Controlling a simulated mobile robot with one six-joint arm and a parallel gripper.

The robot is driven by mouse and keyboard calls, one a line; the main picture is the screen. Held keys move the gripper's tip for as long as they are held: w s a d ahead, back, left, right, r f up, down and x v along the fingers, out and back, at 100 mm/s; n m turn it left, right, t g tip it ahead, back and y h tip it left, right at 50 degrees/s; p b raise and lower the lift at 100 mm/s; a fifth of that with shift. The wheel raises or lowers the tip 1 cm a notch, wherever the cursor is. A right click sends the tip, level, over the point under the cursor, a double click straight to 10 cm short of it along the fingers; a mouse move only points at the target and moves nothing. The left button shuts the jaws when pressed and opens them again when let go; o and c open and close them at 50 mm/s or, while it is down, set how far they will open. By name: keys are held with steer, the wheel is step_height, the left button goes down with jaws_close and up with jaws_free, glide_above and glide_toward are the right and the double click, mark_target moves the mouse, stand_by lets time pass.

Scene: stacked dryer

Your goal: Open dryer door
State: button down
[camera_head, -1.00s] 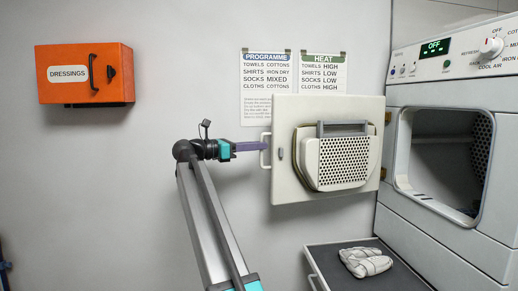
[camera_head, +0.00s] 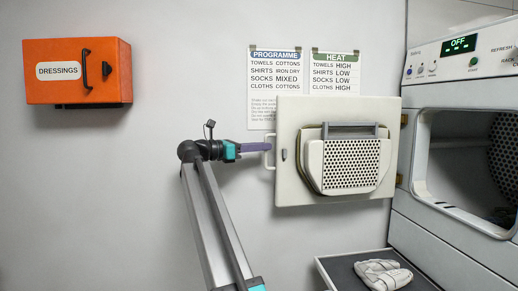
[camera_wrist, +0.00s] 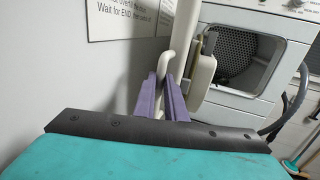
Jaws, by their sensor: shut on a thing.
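The dryer door (camera_head: 290,188) stands swung wide open to the left of the dryer (camera_head: 440,225), its inner side with the perforated grille (camera_head: 350,163) facing my head camera. The dryer's opening (camera_head: 462,165) is uncovered. The door handle (camera_head: 268,152) is at the door's left edge. My gripper (camera_head: 266,147) is at this handle, shut on it. In the wrist view, the purple fingers (camera_wrist: 164,100) stand on either side of the pale handle (camera_wrist: 161,68), and the drum opening (camera_wrist: 240,60) shows beyond.
An orange dressings box (camera_head: 78,90) hangs on the left wall. Two printed notices (camera_head: 276,75) are on the wall behind the door. A dark-topped shelf (camera_head: 345,275) with folded white cloth (camera_head: 383,274) is below the door.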

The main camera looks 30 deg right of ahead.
stand_by(0.3)
steer(key=c, duration=1.8)
jaws_free()
steer(key=shift+d, duration=0.1)
steer(key=a, duration=0.4)
steer(key=a+b, duration=0.1)
steer(key=a, duration=0.4)
steer(key=w+a, duration=0.1)
steer(key=a, duration=0.4)
steer(key=shift+b, duration=0.35)
steer(key=shift+d, duration=0.1)
